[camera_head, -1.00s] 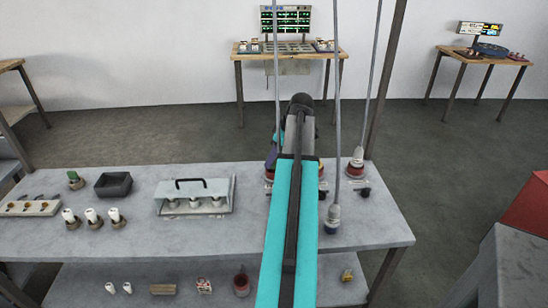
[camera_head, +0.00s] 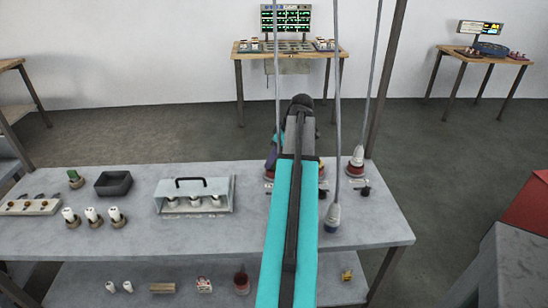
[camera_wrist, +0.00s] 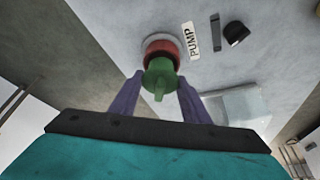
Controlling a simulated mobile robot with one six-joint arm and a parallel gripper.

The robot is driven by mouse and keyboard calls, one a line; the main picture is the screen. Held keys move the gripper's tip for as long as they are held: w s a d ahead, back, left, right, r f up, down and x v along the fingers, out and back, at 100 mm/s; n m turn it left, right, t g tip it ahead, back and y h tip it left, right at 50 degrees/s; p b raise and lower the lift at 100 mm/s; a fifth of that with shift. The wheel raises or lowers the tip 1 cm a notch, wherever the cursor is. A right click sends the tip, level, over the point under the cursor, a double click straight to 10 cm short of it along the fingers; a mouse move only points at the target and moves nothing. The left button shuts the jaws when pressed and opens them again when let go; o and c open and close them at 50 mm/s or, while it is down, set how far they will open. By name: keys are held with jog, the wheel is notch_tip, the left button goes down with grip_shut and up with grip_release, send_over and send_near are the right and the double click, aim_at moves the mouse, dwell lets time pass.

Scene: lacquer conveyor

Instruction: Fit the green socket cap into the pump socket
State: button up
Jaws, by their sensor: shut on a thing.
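The green socket cap (camera_wrist: 160,72) is between the two purple fingers of my gripper (camera_wrist: 160,80) in the wrist view. My gripper is shut on it. The pump socket (camera_wrist: 161,48) is a red ring with a pale rim, beside a label reading PUMP (camera_wrist: 190,41). The cap is in line with the socket and covers its near part. I cannot tell whether the cap has entered the socket or only overlaps it in the picture. In the head view my arm hides the cap and most of the gripper.
A dark knob (camera_wrist: 236,33) sits near the label. In the head view, cords hang over the bench (camera_head: 370,225), one with a grey connector (camera_head: 333,215). A clear cover with a black handle (camera_head: 193,188) stands left of my arm, with a black tray (camera_head: 113,184) farther left.

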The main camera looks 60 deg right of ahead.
jog(key=shift+f+b, duration=0.3)
jog(key=shift+f, duration=0.4)
jog(key=o, duration=1.1)
jog(key=b+v, duration=0.1)
jog(key=v, duration=1.2)
jog(key=shift+r+b, duration=0.35)
jog(key=shift+b, duration=0.05)
jog(key=shift+s+d+f, duration=0.1)
jog(key=shift+s, duration=0.1)
